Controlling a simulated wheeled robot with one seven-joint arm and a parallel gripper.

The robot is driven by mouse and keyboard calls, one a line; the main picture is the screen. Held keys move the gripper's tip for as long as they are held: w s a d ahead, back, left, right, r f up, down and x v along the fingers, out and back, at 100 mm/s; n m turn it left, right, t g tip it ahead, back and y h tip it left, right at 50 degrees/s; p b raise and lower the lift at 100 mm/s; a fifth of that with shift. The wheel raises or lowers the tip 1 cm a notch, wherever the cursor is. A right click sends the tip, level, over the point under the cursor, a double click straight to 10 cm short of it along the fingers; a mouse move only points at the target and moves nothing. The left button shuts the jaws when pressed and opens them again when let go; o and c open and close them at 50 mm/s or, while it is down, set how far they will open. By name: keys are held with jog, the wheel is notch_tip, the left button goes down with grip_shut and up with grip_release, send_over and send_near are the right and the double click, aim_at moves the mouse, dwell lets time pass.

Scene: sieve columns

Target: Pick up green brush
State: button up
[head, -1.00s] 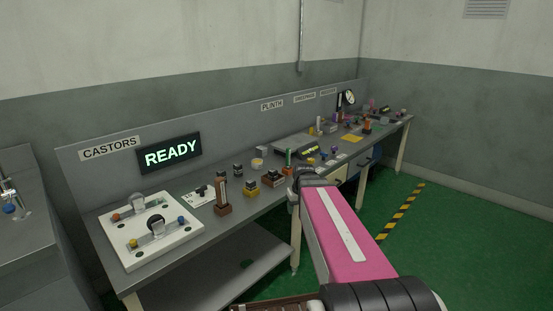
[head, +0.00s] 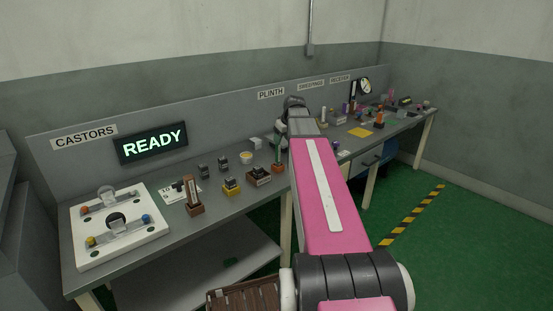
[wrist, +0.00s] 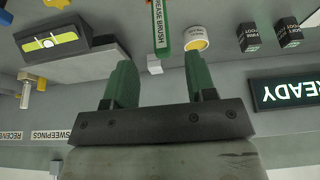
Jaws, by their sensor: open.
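The green brush (head: 279,148) stands upright in a brown holder (head: 277,168) on the bench, just left of my pink arm in the head view. In the wrist view the brush's green handle, lettered "GREASE BRUSH" (wrist: 163,25), shows at the top edge, and the rest of it is cut off. My gripper (wrist: 160,72) is open with nothing between its two green fingers. The handle lies beyond the fingertips, roughly in line with the gap between them, and apart from them. In the head view my arm hides the fingers.
Near the brush are a round yellow-and-white tub (wrist: 196,38) and dark blocks (wrist: 248,36). A grey device with a yellow level-like window (wrist: 50,43) lies on the brush's other side. A white castor board (head: 70,250) lies at the bench's near end. A back panel (head: 220,128) runs behind.

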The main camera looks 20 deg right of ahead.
aim_at(277, 149)
jog(key=x, duration=0.7)
jog(key=shift+w+a, duration=0.15)
jog(key=shift+w, duration=0.2)
jog(key=shift+w+f, duration=0.15)
jog(key=shift+f, duration=0.35)
jog(key=shift+c, duration=0.3)
jog(key=shift+a, duration=0.1)
grip_shut()
